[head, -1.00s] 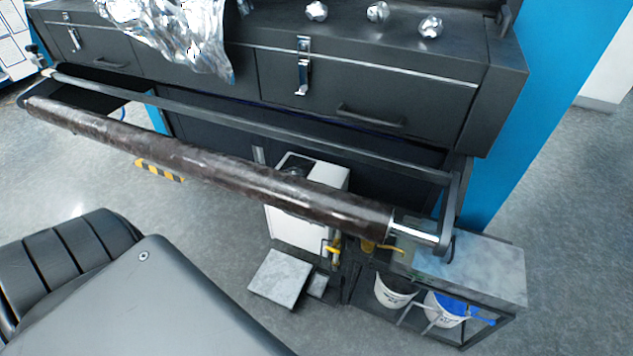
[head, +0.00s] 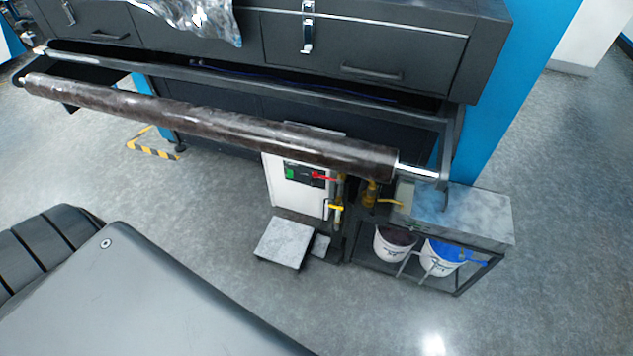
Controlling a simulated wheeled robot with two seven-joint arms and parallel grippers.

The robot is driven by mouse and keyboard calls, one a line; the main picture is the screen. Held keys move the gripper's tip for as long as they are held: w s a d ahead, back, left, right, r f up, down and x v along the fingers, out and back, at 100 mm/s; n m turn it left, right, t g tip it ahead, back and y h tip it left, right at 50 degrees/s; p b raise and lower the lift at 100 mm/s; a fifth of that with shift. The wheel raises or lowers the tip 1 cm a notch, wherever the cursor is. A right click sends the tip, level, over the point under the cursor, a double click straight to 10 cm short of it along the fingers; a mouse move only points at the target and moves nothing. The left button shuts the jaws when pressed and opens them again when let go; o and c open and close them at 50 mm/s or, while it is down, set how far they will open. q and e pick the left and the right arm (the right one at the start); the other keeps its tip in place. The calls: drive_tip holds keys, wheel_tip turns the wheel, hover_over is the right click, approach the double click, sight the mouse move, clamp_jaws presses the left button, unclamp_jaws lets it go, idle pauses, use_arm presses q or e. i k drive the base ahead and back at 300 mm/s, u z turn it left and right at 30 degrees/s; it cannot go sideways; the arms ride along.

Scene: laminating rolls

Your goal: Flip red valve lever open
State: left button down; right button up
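A small red lever (head: 323,177) shows on the dark panel at the front of a white cabinet (head: 294,194), below the long dark roll. It lies roughly level, next to a green button or light (head: 290,173). Yellow handles, one of them here (head: 334,207), sit on brass-coloured fittings just right of the cabinet. Neither of my grippers is in view.
The dark roll (head: 215,126) on its bar frame spans the space in front of the machine (head: 360,50). A low metal stand (head: 470,215) holds two white buckets, one here (head: 393,243). A grey plate (head: 284,242) lies before the cabinet. Floor is open at the front right.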

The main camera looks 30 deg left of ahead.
sight(315, 175)
drive_tip(key=u, duration=1.4)
drive_tip(key=k, duration=0.65)
drive_tip(key=u, duration=1)
drive_tip(key=i, duration=1.25)
drive_tip(key=z, duration=0.8)
